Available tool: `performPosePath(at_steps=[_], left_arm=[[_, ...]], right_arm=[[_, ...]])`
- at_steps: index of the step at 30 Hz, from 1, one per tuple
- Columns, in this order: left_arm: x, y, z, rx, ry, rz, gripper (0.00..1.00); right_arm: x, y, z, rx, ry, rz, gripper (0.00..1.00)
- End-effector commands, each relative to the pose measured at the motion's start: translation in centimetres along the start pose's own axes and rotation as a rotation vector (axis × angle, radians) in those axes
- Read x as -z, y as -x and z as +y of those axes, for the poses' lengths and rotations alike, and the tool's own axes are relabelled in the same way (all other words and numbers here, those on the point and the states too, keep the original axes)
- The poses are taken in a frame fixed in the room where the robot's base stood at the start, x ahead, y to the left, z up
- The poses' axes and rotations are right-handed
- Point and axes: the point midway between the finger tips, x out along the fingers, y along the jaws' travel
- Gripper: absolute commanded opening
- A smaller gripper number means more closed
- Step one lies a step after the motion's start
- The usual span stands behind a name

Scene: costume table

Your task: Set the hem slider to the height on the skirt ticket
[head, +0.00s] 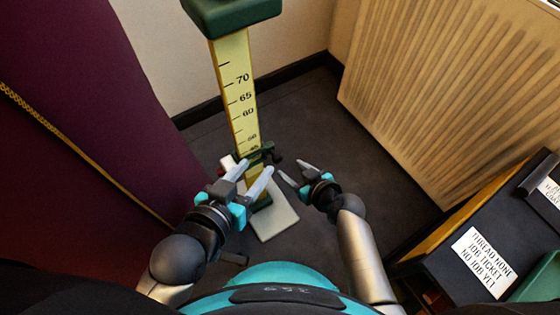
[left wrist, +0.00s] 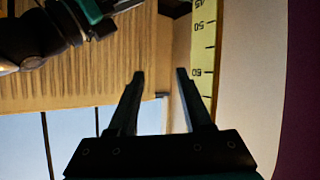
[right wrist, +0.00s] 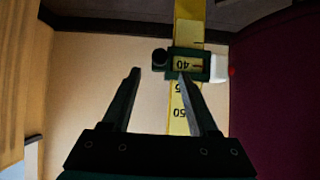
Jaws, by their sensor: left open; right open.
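The hem gauge's yellow ruler (head: 238,95) stands upright, with a dark green top block (head: 230,12) and a pale foot plate (head: 278,218). The dark green hem slider (head: 262,152) sits low on it, partly behind my left gripper. In the right wrist view the slider (right wrist: 203,75) frames the 40 mark, with a dark knob (right wrist: 160,57) at its side. My left gripper (head: 255,173) is open in front of the ruler, just below the slider in the picture. My right gripper (head: 294,171) is open and empty, right of the slider. No skirt ticket is readable.
A dark cart (head: 435,255) at right carries a white job ticket card (head: 482,262), another partly cut card (head: 551,190) and a green tray (head: 540,282). A maroon curtain (head: 75,120) fills the left. A ribbed cream panel (head: 440,85) stands right. Floor between is clear.

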Motion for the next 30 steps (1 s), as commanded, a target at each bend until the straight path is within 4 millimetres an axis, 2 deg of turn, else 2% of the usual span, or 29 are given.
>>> performPosePath(at_steps=[8, 15, 24, 30], left_arm=[[0.7, 0.0, 1.7, -0.045, 0.034, 0.186, 0.5], [1.5, 0.8, 2.8, -0.073, 0.069, 0.338, 0.5], [1.9, 1.2, 3.1, -0.08, 0.08, 0.389, 0.5], [1.9, 1.2, 3.1, -0.08, 0.08, 0.388, 0.5]], right_arm=[[-0.1, -1.9, 0.1, -0.001, 0.0, 0.0, 0.6], [0.0, -3.6, 0.0, 0.001, 0.002, 0.0, 0.6], [0.1, -6.7, -0.1, 0.003, 0.002, 0.001, 0.6], [0.1, -7.8, 0.0, 0.001, 0.001, 0.0, 0.6]])
